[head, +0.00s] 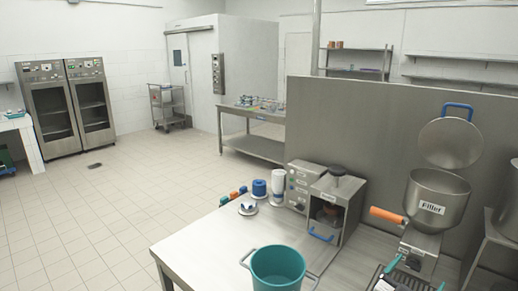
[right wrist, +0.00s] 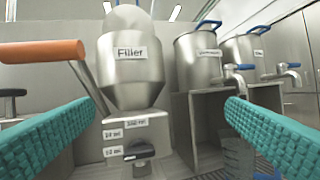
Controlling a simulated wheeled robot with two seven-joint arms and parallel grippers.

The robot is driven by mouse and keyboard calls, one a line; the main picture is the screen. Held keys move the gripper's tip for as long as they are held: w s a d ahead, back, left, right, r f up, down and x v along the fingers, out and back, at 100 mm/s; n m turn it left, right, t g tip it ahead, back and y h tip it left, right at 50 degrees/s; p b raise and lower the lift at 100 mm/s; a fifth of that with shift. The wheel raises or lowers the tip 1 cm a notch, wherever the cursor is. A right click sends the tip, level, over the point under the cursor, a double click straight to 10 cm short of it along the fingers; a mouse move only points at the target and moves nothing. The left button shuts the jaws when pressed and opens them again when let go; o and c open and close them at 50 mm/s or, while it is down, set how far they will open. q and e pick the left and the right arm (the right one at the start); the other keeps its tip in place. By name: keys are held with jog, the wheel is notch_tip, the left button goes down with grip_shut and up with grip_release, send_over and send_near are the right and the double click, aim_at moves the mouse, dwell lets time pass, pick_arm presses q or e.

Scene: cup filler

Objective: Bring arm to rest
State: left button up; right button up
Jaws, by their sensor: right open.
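My right gripper (head: 416,274) shows at the bottom right of the head view, with its teal finger pads apart. In the right wrist view the pads of the right gripper (right wrist: 160,112) frame the filler from left and right, with nothing between them. The steel filler (head: 436,198) has an orange handle (head: 387,215) and a raised round lid (head: 449,143). The filler (right wrist: 131,70) stands ahead of the gripper, and its orange handle (right wrist: 42,52) is at the upper left. My left gripper is not in view.
A teal bucket (head: 278,268) stands at the front of the steel table (head: 205,252). A machine with a blue handle (head: 325,205) stands behind it. Steel pots with taps (right wrist: 198,57) stand right of the filler. A tall steel panel (head: 365,130) rises behind. The tiled floor at left is mostly clear.

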jog(key=s+a+f+n+t+y, duration=0.25)
jog(key=a+n+t+y, duration=0.45)
jog(key=a+n+y, duration=0.85)
jog(key=s+a+f+g+y, duration=0.5)
jog(key=s+a+y, duration=0.1)
jog(key=s, duration=0.1)
jog(key=s+d+f+m+g+h, duration=0.1)
jog(key=s+d+f+g+h, duration=0.15)
jog(key=s+g, duration=0.6)
jog(key=s+d+f+m+g+h, duration=0.1)
jog(key=s+f+g+h, duration=0.2)
jog(key=s, duration=1.1)
notch_tip(320, 180, down, 30)
jog(key=y+b, duration=0.1)
jog(key=b, duration=0.4)
pick_arm(q)
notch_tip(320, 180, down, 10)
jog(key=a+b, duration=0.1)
jog(key=b, duration=0.4)
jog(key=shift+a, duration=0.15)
pick_arm(e)
jog(key=s+d+f+g, duration=0.1)
jog(key=s+f, duration=0.7)
jog(key=f, duration=0.3)
jog(key=s+d+f+g, duration=0.1)
jog(key=s+f, duration=0.8)
jog(key=f, duration=0.2)
jog(key=shift+s+d+f+n, duration=0.3)
jog(key=shift+f+n, duration=0.1)
jog(key=shift+n, duration=0.05)
